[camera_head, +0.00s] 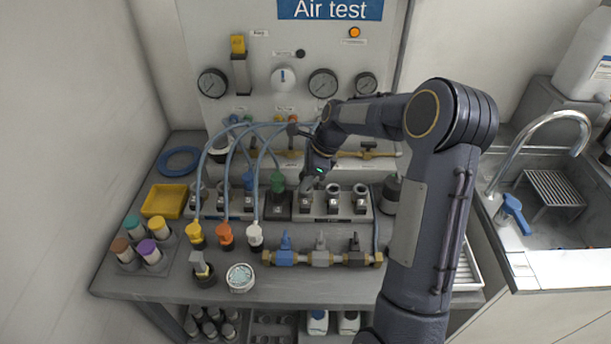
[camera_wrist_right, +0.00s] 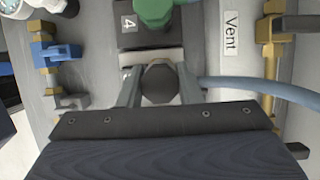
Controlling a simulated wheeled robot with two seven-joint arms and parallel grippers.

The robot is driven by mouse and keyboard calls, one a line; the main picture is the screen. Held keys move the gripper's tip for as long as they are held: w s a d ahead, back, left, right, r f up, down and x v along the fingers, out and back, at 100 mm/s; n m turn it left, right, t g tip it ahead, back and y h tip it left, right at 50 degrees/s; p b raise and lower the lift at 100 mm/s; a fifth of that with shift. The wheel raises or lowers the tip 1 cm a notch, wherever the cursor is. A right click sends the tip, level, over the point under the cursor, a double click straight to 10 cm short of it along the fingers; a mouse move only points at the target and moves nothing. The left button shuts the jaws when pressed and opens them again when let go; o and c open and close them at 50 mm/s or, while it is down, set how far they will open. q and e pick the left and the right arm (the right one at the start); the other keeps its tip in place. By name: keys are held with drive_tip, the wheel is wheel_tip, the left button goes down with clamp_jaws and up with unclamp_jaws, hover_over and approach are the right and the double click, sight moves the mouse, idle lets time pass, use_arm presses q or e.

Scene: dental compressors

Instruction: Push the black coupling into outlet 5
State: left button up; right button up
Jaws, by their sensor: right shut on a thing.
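My right gripper (camera_head: 307,184) is over the row of outlets on the bench, just right of the green coupling (camera_head: 278,183). In the right wrist view its two fingers are shut on the round black coupling (camera_wrist_right: 160,84), one finger on each side. Beside it is the block marked 4 (camera_wrist_right: 128,22), with the green coupling (camera_wrist_right: 153,12) on it. The coupling is in line with the outlet position beside block 4. The outlet under it is hidden, and I cannot tell how deep the coupling sits. My left gripper is not in view.
Open grey outlets (camera_head: 333,197) stand to the right of my gripper. Blue hoses arc over the left outlets to yellow, orange and white couplings (camera_head: 255,236). A valve manifold (camera_head: 320,256) lies in front. A blue hose (camera_wrist_right: 262,88) runs beside the gripper. Gauges hang behind.

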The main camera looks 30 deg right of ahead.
drive_tip(key=shift+f, duration=0.2)
drive_tip(key=o, duration=1.1)
drive_tip(key=shift+v, duration=3.9)
